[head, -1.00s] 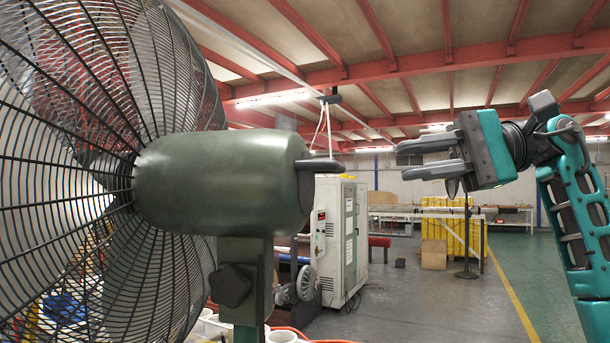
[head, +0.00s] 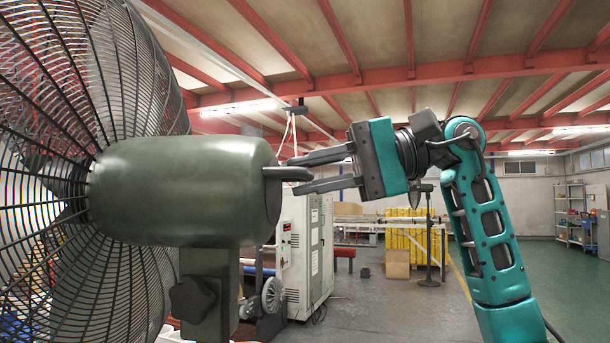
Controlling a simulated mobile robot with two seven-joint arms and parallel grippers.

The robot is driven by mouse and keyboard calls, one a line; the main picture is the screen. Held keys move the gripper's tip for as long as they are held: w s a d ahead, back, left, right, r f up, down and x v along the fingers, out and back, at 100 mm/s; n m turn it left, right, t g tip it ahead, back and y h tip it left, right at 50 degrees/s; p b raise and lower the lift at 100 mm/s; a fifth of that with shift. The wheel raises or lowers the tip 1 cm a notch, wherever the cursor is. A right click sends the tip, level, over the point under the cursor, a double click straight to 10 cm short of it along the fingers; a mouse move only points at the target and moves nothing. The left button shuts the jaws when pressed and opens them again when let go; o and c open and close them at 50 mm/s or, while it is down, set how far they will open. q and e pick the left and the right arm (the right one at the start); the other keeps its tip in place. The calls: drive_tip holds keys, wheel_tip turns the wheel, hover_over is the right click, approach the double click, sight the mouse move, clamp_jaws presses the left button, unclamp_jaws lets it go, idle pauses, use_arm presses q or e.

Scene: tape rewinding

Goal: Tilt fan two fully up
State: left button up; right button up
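A large fan (head: 185,190) with a green-grey motor housing and a dark wire cage (head: 130,90) fills the left of the head view. The housing looks about level. A dark stub handle (head: 287,173) sticks out from its rear end, and a dark knob (head: 191,299) sits on the stand below. My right gripper (head: 302,172) is open, pointing left. Its fingertips lie above and below the handle's end, with gaps visible; in depth I cannot tell whether the handle is between them. My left gripper is not in view.
A white cabinet (head: 306,250) stands on the floor behind the handle. Farther back are yellow stacked goods (head: 405,236), a post with a round base (head: 429,240) and shelves (head: 573,212). The floor at right (head: 530,290) is clear.

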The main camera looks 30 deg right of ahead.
drive_tip(key=shift+w+a+f, duration=0.15)
drive_tip(key=shift+w+a, duration=0.1)
drive_tip(key=shift+a, duration=0.25)
clamp_jaws()
